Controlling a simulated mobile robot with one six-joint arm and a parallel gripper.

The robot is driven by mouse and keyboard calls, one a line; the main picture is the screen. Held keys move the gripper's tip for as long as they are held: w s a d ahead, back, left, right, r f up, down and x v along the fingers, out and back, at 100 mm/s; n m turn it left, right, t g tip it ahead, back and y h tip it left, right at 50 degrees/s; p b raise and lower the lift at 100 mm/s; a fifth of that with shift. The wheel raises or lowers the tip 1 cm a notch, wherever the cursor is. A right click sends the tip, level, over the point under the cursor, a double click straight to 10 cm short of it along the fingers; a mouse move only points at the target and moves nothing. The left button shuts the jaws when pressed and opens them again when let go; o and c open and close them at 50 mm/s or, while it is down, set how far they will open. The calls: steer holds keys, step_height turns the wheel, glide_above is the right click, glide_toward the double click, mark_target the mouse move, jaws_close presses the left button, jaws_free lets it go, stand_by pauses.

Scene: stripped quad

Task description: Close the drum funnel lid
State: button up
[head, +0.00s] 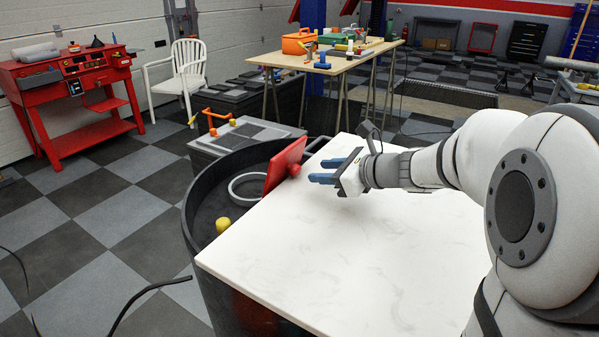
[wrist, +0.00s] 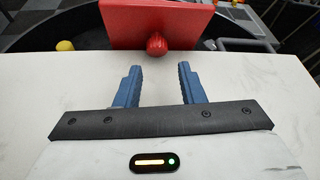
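The drum funnel lid is a red panel (head: 284,163) standing tilted up at the drum funnel (head: 194,203), a wide black round basin. A round red knob (head: 294,171) sits on the lid's face towards me. In the wrist view the red lid (wrist: 165,22) fills the top middle, with its knob (wrist: 157,45) near the lower edge. My gripper (head: 324,172) is over the white tabletop, with its blue fingers pointing at the lid. In the wrist view the fingers (wrist: 159,70) are apart with nothing between them, and the knob is just beyond them.
A white marble-like tabletop (head: 330,250) covers part of the basin. A pale ring (head: 245,188) and a yellow knob-like piece (head: 223,225) are in the basin. A grey box with orange handles (head: 240,138) stands behind. A wooden workbench (head: 345,62) with tools is farther back.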

mark_target(299, 172)
steer(key=b+x, duration=0.1)
steer(key=x, duration=0.5)
steer(key=shift+a, duration=0.35)
steer(key=shift+c, duration=0.4)
jaws_close()
steer(key=shift+d, duration=0.15)
